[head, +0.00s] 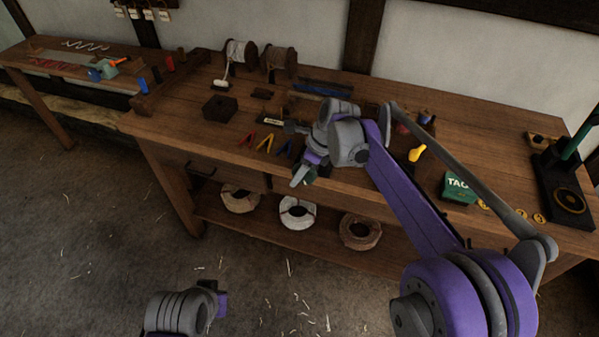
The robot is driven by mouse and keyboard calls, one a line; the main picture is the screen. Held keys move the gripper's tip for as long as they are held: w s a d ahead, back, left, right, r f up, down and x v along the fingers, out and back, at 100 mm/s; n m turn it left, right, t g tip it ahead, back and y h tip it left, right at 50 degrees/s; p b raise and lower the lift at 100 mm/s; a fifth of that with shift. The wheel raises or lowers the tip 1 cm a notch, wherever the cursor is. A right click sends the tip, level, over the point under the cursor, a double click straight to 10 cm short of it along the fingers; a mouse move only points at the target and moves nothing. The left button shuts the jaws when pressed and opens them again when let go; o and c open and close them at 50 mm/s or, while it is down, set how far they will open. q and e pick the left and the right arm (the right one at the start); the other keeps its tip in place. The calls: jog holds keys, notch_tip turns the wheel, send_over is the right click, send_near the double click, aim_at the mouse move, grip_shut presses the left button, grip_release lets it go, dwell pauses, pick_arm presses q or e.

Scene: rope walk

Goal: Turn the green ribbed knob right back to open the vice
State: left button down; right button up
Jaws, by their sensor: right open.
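My right gripper (304,173) hangs at the front edge of the workbench, pointing down and slightly left. It is open, and I see nothing held in it. My left gripper is not in view; only a part of my left arm shows at the bottom left.
The workbench (180,108) carries a dark block (220,108), coloured pliers (265,143), rope spools (241,54), a yellow object (416,153), a green tag box (459,188) and a green-posted press (566,190). Rope coils (298,214) lie on the shelf below. The floor in front is clear apart from scraps.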

jog(key=shift+a+f, duration=0.1)
jog(key=shift+f, duration=0.05)
jog(key=shift+c, duration=0.2)
grip_shut()
jog(key=shift+h, duration=0.3)
jog(key=g+h+p, duration=0.1)
jog(key=h+p, duration=0.1)
jog(key=h, duration=0.1)
jog(key=shift+f, duration=0.1)
jog(key=shift+f+g+h+p, duration=0.25)
jog(key=shift+g+h+p, duration=0.45)
jog(key=shift+h, duration=0.8)
